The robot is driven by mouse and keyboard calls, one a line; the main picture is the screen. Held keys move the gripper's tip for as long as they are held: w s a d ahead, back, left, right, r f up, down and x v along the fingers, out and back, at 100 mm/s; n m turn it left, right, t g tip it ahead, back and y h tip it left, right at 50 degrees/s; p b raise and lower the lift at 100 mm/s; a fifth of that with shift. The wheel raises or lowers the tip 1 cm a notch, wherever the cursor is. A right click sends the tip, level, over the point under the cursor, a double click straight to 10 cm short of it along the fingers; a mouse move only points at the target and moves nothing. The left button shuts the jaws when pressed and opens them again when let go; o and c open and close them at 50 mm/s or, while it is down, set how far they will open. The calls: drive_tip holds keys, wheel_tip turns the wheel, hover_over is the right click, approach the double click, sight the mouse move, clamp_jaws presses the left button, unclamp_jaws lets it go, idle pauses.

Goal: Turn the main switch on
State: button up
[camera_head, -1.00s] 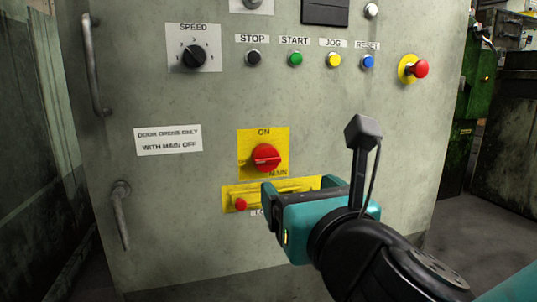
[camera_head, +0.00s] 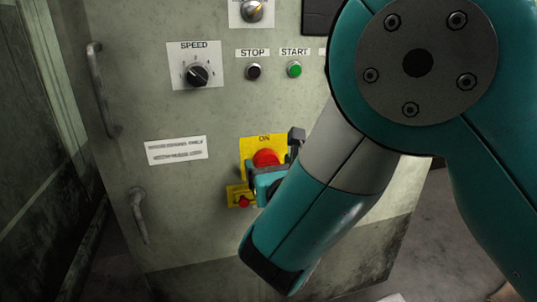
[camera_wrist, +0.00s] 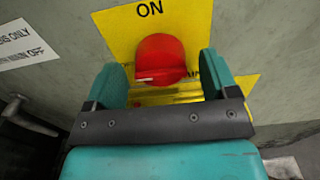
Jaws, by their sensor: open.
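The main switch is a round red knob (camera_head: 266,157) on a yellow plate marked ON at its top. In the wrist view the red knob (camera_wrist: 160,55) sits between the two teal fingers of my gripper (camera_wrist: 163,72), with a gap on each side. A small white mark shows low on the knob's left side; ON is above it. My gripper (camera_head: 270,176) is open, just in front of the lower part of the knob in the head view. My arm hides much of the plate's right side. I cannot tell whether a finger touches the plate.
A small red button (camera_head: 243,201) on a yellow strip lies just below the switch. The speed dial (camera_head: 197,75), black stop button (camera_head: 253,71) and green start button (camera_head: 294,69) are above. Door handles (camera_head: 139,216) stand out at the left. My arm hides the panel's right side.

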drive_tip(key=shift+w+a, duration=0.15)
drive_tip(key=shift+w, duration=0.3)
drive_tip(key=shift+c, duration=0.2)
drive_tip(key=c, duration=0.8)
drive_tip(key=shift+c, duration=0.2)
